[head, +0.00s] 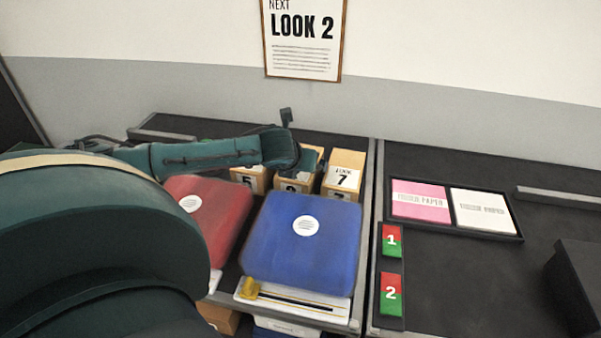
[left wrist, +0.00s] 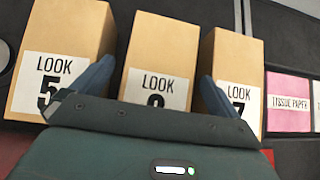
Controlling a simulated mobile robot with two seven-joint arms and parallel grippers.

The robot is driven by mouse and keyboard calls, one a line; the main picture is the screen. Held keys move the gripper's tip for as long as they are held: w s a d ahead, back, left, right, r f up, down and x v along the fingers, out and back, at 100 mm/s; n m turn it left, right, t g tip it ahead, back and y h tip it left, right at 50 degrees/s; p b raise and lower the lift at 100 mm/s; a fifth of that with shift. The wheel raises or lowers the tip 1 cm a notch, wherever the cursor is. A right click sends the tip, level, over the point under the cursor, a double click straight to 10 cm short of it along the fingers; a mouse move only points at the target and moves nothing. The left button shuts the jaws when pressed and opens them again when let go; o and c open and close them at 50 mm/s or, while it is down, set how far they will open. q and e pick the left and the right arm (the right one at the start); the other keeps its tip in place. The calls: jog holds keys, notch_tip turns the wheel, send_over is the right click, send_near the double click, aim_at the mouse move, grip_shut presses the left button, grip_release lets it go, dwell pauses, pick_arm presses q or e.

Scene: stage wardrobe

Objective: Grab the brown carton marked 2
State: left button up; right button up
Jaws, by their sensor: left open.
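Three brown cartons with white LOOK labels stand in a row at the back of the dark table. The left carton (left wrist: 65,40) reads LOOK 5 and the right carton (left wrist: 235,60) reads LOOK 7. The middle carton (left wrist: 161,45) has a number whose lower part is hidden by my gripper; its rounded top fits a 2, but I cannot be certain. My left gripper (left wrist: 156,76) is open, with one blue finger on each side of the middle carton's front. In the head view, my left gripper (head: 306,160) hides much of the middle carton (head: 292,185). My right gripper is not in view.
A red folded item (head: 215,205) and a blue one (head: 303,240) lie in front of the cartons. On the right are a tray with pink (head: 420,200) and white tissue paper (head: 481,211), and red-green tiles marked 1 (head: 391,240) and 2 (head: 391,294). A wall sign (head: 303,38) reads LOOK 2.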

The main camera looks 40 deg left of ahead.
pick_arm(q)
jog(key=shift+w+f, duration=0.1)
jog(key=c, duration=1.2)
